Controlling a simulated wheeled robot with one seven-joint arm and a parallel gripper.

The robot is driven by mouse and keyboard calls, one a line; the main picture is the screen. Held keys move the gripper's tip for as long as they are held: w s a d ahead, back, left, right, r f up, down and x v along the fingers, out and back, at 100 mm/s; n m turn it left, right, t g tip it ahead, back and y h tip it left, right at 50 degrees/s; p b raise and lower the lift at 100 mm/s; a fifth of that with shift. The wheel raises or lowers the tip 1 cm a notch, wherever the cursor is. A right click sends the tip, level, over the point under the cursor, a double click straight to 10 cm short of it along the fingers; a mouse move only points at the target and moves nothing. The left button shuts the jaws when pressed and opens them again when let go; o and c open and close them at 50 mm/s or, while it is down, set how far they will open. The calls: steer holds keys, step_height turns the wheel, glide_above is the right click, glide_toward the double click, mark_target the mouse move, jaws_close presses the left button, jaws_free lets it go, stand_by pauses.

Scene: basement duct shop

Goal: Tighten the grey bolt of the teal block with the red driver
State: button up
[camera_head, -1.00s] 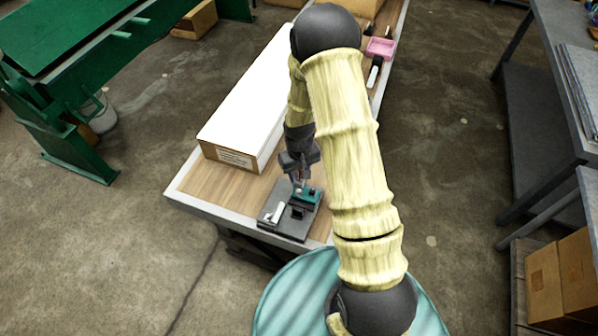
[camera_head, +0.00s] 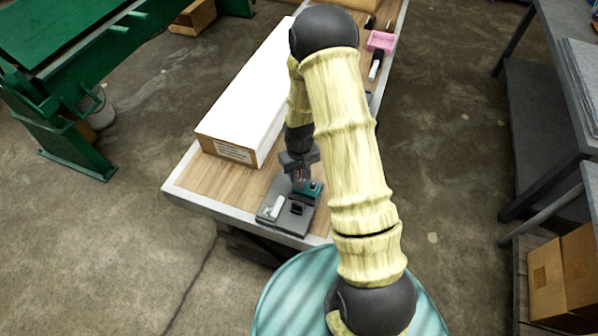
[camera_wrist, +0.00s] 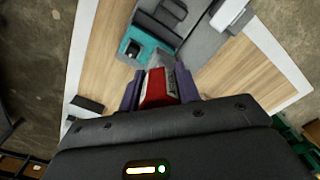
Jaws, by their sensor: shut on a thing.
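My gripper (camera_head: 299,170) is at the near end of the workbench, directly above the teal block (camera_head: 312,189). In the wrist view my gripper (camera_wrist: 159,88) is shut on the red driver (camera_wrist: 158,86), between its two purple-grey fingers. The block sits on a dark grey plate (camera_head: 289,222). I cannot make out the grey bolt; the driver and fingers cover that area. I cannot tell whether the driver's tip touches it.
A white block (camera_head: 276,207) and a black block (camera_head: 297,209) are also on the plate. A long white-topped box (camera_head: 245,90) lies left of my arm. A pink tray (camera_head: 381,40) is farther back. Bare wood (camera_head: 210,180) shows left of the plate.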

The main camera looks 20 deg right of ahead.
steer(key=shift+f+b, duration=0.7)
steer(key=shift+f, duration=0.25)
stand_by(1.0)
steer(key=shift+m, duration=1.7)
